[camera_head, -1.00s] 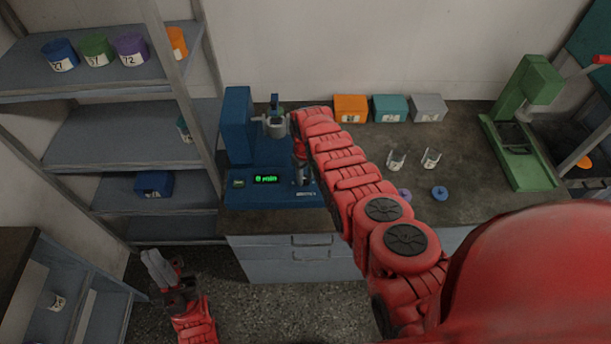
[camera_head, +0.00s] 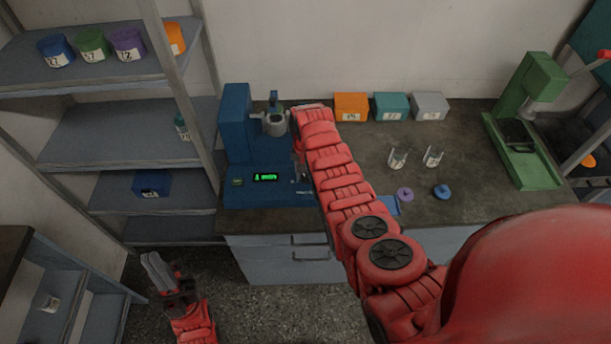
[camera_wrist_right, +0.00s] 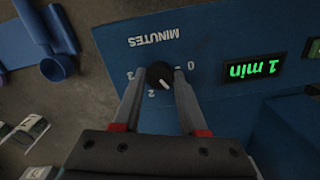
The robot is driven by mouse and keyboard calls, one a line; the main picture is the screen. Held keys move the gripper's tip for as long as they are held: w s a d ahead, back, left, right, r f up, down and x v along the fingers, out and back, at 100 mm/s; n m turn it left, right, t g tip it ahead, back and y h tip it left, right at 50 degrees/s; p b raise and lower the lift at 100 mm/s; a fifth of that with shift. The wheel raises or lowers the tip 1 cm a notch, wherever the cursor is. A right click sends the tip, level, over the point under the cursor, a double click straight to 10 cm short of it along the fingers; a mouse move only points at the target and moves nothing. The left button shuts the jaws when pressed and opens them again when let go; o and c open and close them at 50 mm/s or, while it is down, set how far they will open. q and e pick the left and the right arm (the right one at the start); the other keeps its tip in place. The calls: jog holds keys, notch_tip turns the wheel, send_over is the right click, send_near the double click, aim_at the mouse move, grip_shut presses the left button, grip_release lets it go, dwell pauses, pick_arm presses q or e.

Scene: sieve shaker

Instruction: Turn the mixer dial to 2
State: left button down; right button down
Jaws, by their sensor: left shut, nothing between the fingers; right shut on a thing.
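The mixer (camera_head: 237,125) is a blue machine on the counter at the back left, with a panel labelled MINUTES. In the right wrist view its black dial (camera_wrist_right: 160,74) sits between the two fingers of my right gripper (camera_wrist_right: 159,80), which is shut on it. The dial's white mark points down and right in that view. The numbers 3, 2 and 0 show around the dial, upside down. The green display (camera_wrist_right: 253,69) reads 1 min, also upside down. In the head view my right arm hides the dial. My left gripper (camera_head: 158,270) is shut and empty, low at the left, over the floor.
Shelves with labelled jars (camera_head: 92,44) stand at the left. Orange, teal and grey boxes (camera_head: 391,107) line the wall. Two clear beakers (camera_head: 397,158) and purple and blue round pieces (camera_head: 442,191) are on the counter. A green press (camera_head: 530,120) stands at the right.

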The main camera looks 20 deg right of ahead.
jog(key=m+b, duration=0.2)
jog(key=m, duration=0.4)
jog(key=shift+f, duration=0.15)
jog(key=m+b, duration=0.1)
jog(key=m, duration=0.4)
jog(key=shift+m, duration=0.4)
jog(key=shift+c, duration=2.2)
grip_release()
